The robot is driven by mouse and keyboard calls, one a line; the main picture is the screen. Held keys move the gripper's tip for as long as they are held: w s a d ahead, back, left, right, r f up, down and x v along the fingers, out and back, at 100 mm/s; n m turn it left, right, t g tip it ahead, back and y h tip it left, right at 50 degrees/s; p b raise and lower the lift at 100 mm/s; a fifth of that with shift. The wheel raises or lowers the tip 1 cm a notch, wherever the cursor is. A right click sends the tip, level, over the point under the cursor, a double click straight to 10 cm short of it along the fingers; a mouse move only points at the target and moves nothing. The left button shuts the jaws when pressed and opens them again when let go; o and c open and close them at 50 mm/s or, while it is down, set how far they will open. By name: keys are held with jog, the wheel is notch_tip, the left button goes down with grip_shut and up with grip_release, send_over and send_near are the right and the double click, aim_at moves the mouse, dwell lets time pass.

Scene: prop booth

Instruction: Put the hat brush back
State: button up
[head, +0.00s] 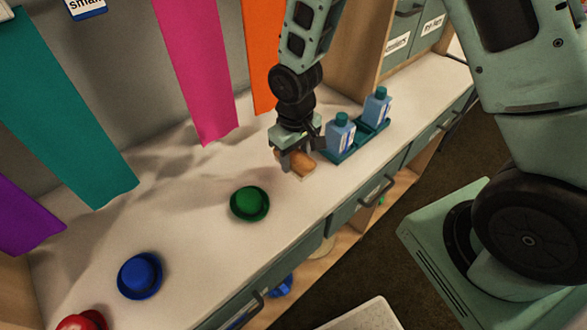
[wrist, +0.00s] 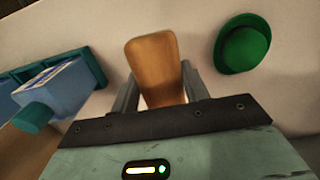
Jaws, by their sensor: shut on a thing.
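The hat brush (head: 301,163) has a brown wooden body with a paler strip along its lower edge. My gripper (head: 292,160) is shut on it, low over the white counter (head: 205,215). In the wrist view the brush (wrist: 155,65) stands between the two fingers of my gripper (wrist: 158,95). I cannot tell whether the brush touches the counter.
A green hat (head: 249,204), a blue hat (head: 140,275) and a partly cut-off red hat (head: 82,321) stand along the counter to the left. Coloured cloths hang behind, including a pink one (head: 197,65). Drawers with handles (head: 377,189) line the counter's front.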

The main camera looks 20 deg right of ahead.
aim_at(295, 181)
jog(key=shift+f, duration=2.65)
jog(key=shift+f, duration=0.15)
jog(key=o, duration=1)
jog(key=shift+c, duration=0.2)
